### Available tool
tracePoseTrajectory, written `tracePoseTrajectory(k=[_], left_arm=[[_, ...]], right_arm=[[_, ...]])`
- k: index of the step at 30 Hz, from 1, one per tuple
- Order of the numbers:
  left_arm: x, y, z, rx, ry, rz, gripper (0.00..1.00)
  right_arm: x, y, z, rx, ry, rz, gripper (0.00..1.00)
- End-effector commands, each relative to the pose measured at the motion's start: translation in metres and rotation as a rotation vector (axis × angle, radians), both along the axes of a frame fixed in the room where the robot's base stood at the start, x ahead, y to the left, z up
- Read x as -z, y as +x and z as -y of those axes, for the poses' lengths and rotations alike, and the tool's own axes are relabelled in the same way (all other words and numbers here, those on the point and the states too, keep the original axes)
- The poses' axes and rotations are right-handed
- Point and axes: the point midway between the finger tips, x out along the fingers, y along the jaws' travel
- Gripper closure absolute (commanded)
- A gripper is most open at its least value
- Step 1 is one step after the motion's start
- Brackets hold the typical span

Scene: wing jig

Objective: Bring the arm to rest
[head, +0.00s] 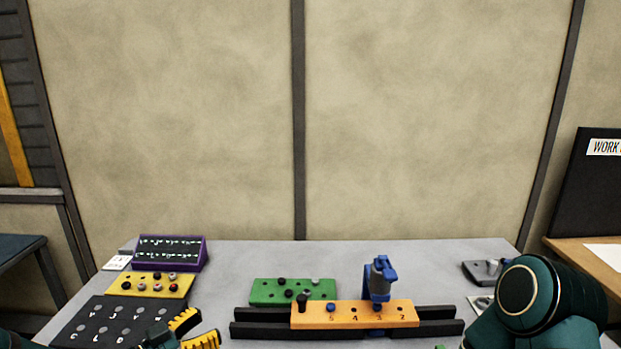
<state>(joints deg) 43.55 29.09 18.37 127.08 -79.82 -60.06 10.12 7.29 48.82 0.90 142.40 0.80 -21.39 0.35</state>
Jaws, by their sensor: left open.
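My left gripper (200,328) shows at the bottom left of the head view. Its two yellow-and-black fingers are spread apart with nothing between them. It is over the right edge of the black lettered board (88,309). My right arm (540,300) shows as a dark teal link at the lower right, bent over the table's right side. The right gripper is out of the picture.
On the grey table (228,258), an orange numbered bar (345,315) lies across black rails (262,329), with a blue upright device (379,280) by it. A green block (292,290), yellow block (150,284) and purple box (172,253) stand behind. The table's back middle is clear.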

Motion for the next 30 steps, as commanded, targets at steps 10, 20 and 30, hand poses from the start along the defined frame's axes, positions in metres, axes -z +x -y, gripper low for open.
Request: tracePoseTrajectory(k=[10,20,30], left_arm=[[0.145,-0.020,0.039,-0.242,-0.064,-0.579,0.40],[0.272,-0.139,0.079,-0.415,0.027,-1.255,0.40],[0.321,-0.237,0.096,-0.512,0.143,-1.648,0.40]], right_arm=[[0.000,0.001,0.001,0.001,-0.001,0.000,0.47],[0.000,0.000,0.000,0.000,0.000,0.001,0.47],[0.016,0.000,0.000,-0.002,0.001,0.000,0.47]])
